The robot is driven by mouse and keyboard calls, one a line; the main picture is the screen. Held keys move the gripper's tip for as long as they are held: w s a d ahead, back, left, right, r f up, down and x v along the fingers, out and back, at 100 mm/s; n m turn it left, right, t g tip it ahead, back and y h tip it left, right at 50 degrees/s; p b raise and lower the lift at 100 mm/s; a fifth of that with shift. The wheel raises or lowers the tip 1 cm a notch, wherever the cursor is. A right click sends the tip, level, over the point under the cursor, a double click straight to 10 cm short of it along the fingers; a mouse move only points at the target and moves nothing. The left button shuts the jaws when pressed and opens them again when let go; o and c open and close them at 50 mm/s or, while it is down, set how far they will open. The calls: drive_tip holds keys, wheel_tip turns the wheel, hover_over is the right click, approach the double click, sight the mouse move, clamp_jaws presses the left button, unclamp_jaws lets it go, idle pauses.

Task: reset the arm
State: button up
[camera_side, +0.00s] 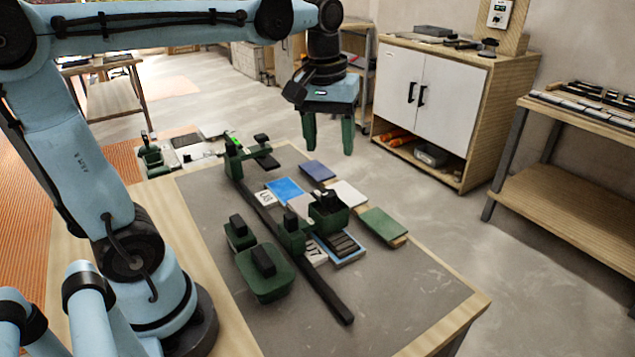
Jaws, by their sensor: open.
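My gripper (328,135) is open and empty. It hangs from my light-blue arm, with its two green fingers pointing down, above the far part of the work table (388,298). Nothing is between the fingers. In the picture it shows above and behind the tiles, apart from them. The tiles lie on the grey mat: a blue tile (286,190), a dark blue tile (317,170), a pale tile (349,194) and a green tile (383,226).
A long dark bar (325,293) with green fixtures crosses the mat. Green blocks with black handles (265,280) stand at its left. A wooden cabinet (440,100) and a bench (590,185) stand behind and right. The mat's near right is clear.

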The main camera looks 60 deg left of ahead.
drive_tip(key=s+d+f+m+t, duration=0.4)
drive_tip(key=f+m+t, duration=0.2)
drive_tip(key=f+m, duration=0.1)
drive_tip(key=shift+s+f+m, duration=0.25)
drive_tip(key=shift+s+m, duration=0.05)
drive_tip(key=shift+m, duration=0.1)
